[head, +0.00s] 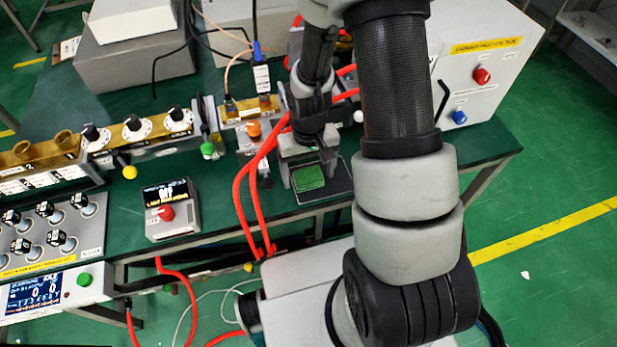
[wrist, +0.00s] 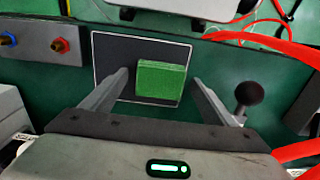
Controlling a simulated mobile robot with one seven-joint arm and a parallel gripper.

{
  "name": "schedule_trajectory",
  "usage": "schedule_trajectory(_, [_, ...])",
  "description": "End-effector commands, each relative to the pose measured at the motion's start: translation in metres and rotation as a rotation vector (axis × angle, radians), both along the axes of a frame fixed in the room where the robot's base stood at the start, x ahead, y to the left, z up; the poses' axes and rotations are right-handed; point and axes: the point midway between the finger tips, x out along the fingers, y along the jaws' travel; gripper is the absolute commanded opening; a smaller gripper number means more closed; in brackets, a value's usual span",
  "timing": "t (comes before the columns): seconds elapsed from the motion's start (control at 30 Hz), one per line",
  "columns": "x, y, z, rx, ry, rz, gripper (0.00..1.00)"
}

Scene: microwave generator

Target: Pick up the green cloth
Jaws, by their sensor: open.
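The green cloth (wrist: 160,82) is a small folded rectangular pad. It lies on a dark mat with a light border (wrist: 116,52). In the head view the cloth (head: 308,178) shows near the front edge of the green table, just below my gripper (head: 305,180). In the wrist view my gripper (wrist: 158,80) is open, with one finger on each side of the cloth. A gap shows between each finger and the cloth. I cannot tell the exact height of the fingertips above the mat.
Red hoses (head: 240,200) hang over the table edge left of the gripper. A black ball-topped lever (wrist: 249,94) stands close to the right finger. A grey box with blue and red knobs (wrist: 45,45) is at the left. A white cabinet (head: 480,65) stands at the back right.

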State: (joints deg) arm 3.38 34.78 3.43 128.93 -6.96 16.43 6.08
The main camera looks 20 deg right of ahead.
Motion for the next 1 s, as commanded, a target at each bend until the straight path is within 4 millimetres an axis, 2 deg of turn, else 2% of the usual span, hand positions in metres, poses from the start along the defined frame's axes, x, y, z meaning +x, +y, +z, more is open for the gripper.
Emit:
schedule_trajectory(0.03, [0.0,0.0,0.0,0.0,0.0,0.0,0.79])
schedule_trajectory(0.2, [0.0,0.0,0.0,0.0,0.0,0.0,0.5])
schedule_trajectory(0.3, [0.0,0.0,0.0,0.0,0.0,0.0,0.37])
schedule_trajectory(0.5, [0.0,0.0,0.001,0.0,0.0,-0.001,0.37])
schedule_trajectory(0.63, [0.001,0.0,0.011,0.0,-0.003,-0.002,0.37])
schedule_trajectory(1.0, [0.001,0.0,0.082,0.0,-0.005,-0.001,0.37])
